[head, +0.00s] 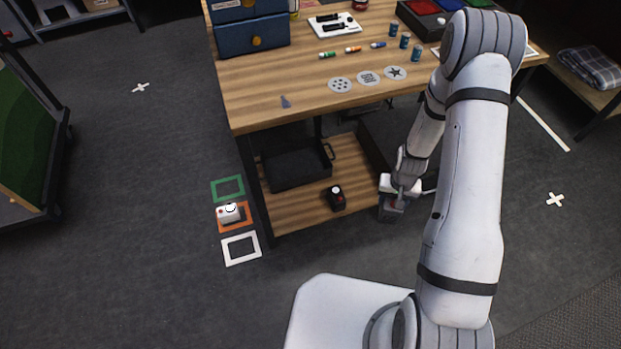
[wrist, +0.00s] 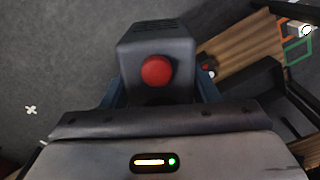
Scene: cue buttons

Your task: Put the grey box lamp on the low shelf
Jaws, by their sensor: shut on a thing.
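My gripper (head: 394,200) is shut on the grey box lamp (head: 391,208), at the right end of the low shelf (head: 299,211) in the head view. My gripper hides much of the lamp there. In the wrist view the grey box lamp (wrist: 153,52) sits between the blue fingers (wrist: 155,97), with its round red button facing the camera. The low shelf (wrist: 240,50) is beyond it to the right. From these views I cannot tell whether the lamp is above the shelf's edge or beside it.
A white box lamp (head: 229,213) sits in the orange floor square. The tabletop (head: 270,95) overhangs the shelf.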

